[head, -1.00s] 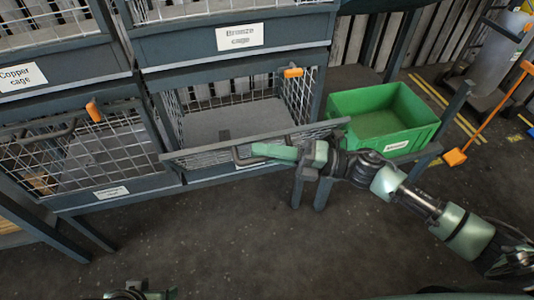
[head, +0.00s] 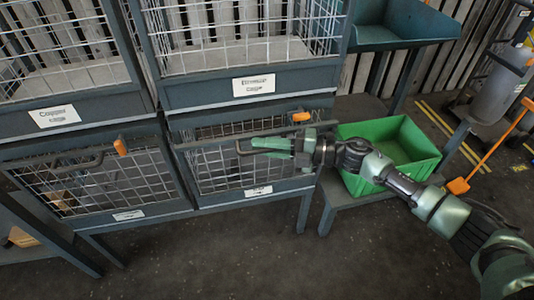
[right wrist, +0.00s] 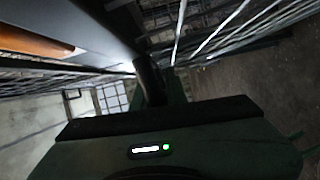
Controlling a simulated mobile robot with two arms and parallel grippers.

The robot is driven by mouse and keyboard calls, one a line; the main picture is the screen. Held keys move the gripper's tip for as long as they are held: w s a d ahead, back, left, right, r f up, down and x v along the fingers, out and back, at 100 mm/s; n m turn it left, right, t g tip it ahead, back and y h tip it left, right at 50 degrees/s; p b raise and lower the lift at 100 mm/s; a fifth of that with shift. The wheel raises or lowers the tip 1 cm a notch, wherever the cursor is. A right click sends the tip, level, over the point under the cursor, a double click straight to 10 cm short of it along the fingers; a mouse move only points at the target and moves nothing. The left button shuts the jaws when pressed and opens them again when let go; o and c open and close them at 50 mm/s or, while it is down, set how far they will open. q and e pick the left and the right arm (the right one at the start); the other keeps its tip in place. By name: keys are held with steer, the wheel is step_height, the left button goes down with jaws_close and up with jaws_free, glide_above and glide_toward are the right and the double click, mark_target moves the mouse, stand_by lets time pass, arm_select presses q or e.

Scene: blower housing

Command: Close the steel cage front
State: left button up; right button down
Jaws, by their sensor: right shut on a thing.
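The steel cage front (head: 222,169), a wire mesh panel with a dark top bar, is on the lower right cage in the head view. It stands near upright, with a gap above its top bar; it looks tilted slightly outward. My right gripper (head: 268,145) is shut on the front's dark handle (head: 241,149), near the top bar. In the right wrist view the handle (right wrist: 150,80) stands before the gripper body, and the fingertips are hidden. An orange latch (head: 301,117) sits on the frame above the front. My left gripper is not in view.
A neighbouring cage front (head: 95,180) with its own orange latch (head: 120,147) is at left. The upper cages (head: 235,50) are above. A green crate (head: 400,145) stands on a low shelf at right, beneath my right arm. The floor in front is clear.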

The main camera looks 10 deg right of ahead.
mark_target(263, 136)
steer(key=shift+w+a+r, duration=0.25)
steer(key=shift+w+r, duration=0.3)
steer(key=shift+w, duration=0.2)
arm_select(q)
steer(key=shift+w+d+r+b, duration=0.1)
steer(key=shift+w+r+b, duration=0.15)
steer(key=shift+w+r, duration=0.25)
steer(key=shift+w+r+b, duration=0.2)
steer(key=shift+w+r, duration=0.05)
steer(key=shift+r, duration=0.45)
arm_select(e)
steer(key=shift+w+r, duration=0.2)
steer(key=shift+w, duration=0.55)
steer(key=c, duration=1.5)
jaws_free()
steer(key=shift+o, duration=0.2)
steer(key=shift+s, duration=0.1)
steer(key=shift+f, duration=0.1)
steer(key=shift+d+f, duration=0.1)
steer(key=shift+d, duration=0.3)
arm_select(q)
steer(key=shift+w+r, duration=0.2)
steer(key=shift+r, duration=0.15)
arm_select(e)
steer(key=v, duration=0.7)
